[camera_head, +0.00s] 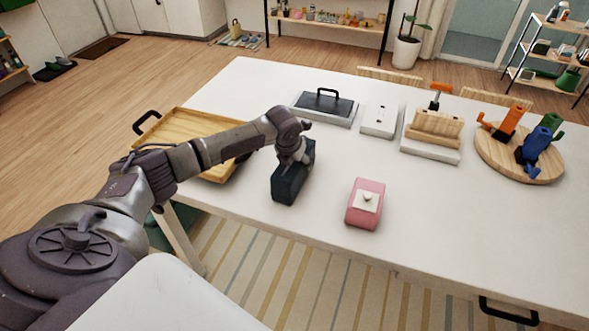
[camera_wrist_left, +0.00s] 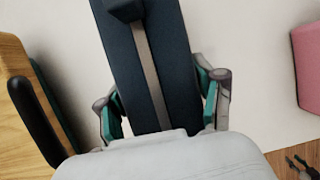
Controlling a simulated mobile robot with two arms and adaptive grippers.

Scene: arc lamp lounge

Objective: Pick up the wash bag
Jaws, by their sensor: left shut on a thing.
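The wash bag is a dark navy block-shaped bag (camera_head: 288,187) near the front edge of the white table, right of the wooden tray. In the left wrist view the wash bag (camera_wrist_left: 165,60) shows a grey-brown strip along its top and a dark tab at its far end. My left gripper (camera_head: 294,160) comes down on it from above. In the left wrist view my left gripper (camera_wrist_left: 165,100) has one green-padded finger on each side of the bag, shut on it. I cannot tell if the bag is clear of the table.
A wooden tray (camera_head: 177,124) with black handles lies left of the bag. A pink box (camera_head: 365,204) stands to its right. A black-lidded case (camera_head: 325,106), a white box (camera_head: 380,121), a wooden holder (camera_head: 436,127) and a round board (camera_head: 490,151) with coloured items stand behind. The front right is clear.

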